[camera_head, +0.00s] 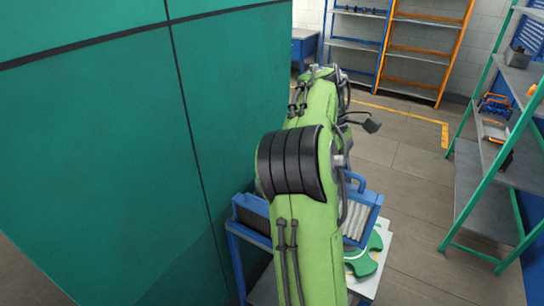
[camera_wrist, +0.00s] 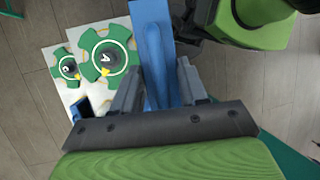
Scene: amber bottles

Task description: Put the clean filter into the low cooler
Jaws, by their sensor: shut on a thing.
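The clean filter, a blue frame with pale pleats (camera_head: 357,214), shows partly behind my arm in the head view. In the wrist view its blue edge (camera_wrist: 152,45) runs between the fingers. My gripper (camera_wrist: 157,90) is shut on this blue part; the head view hides the gripper behind my green arm. A blue-framed piece with a dark face (camera_head: 252,214) shows left of my arm on a blue stand. I cannot tell which thing is the low cooler; no cooler is clearly seen.
A large teal cabinet (camera_head: 95,140) fills the left, close to my arm. Green notched discs (camera_wrist: 107,57) lie on white plates, and one (camera_head: 364,258) shows below the filter. Shelving racks (camera_head: 480,215) stand at right and back. Open floor (camera_head: 400,165) lies between.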

